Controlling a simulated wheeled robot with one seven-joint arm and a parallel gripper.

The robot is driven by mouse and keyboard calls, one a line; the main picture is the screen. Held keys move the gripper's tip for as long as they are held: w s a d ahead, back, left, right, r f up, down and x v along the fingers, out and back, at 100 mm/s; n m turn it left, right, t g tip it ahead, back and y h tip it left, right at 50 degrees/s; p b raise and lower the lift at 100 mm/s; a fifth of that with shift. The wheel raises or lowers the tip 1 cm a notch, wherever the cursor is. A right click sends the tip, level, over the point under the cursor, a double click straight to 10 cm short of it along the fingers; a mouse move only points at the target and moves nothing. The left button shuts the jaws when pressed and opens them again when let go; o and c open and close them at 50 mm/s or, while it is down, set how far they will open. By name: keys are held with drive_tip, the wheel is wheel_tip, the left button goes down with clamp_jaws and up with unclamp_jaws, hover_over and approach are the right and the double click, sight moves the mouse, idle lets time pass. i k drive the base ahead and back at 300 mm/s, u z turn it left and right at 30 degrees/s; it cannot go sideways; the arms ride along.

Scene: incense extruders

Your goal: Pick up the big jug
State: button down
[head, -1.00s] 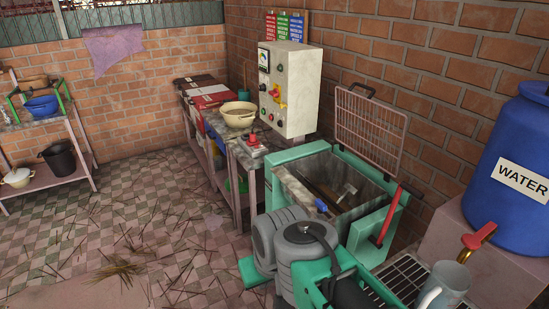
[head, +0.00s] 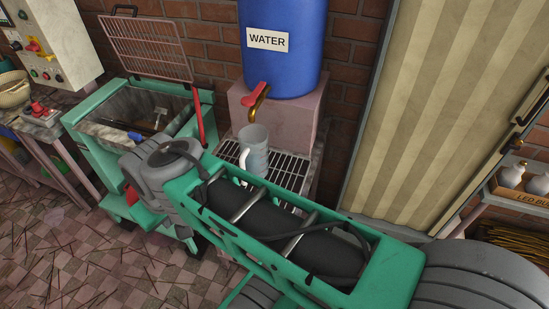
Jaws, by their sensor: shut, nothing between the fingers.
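The big jug (head: 259,158) is a pale grey, mug-like vessel with a handle on its left. It stands upright on a metal drain grate (head: 290,167), below the tap (head: 258,100) of the blue water barrel.
The blue barrel (head: 284,70) labelled WATER sits on a pinkish block (head: 291,119). A green mixer (head: 95,125) with a raised wire lid (head: 145,47) stands left. Straw litters the tiled floor.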

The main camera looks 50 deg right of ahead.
sight(253, 139)
drive_tip(key=z, duration=2.25)
drive_tip(key=k, duration=0.8)
drive_tip(key=u, duration=0.95)
drive_tip(key=i, duration=1)
drive_tip(key=z, duration=0.05)
drive_tip(key=k, duration=0.5)
drive_tip(key=z, duration=0.35)
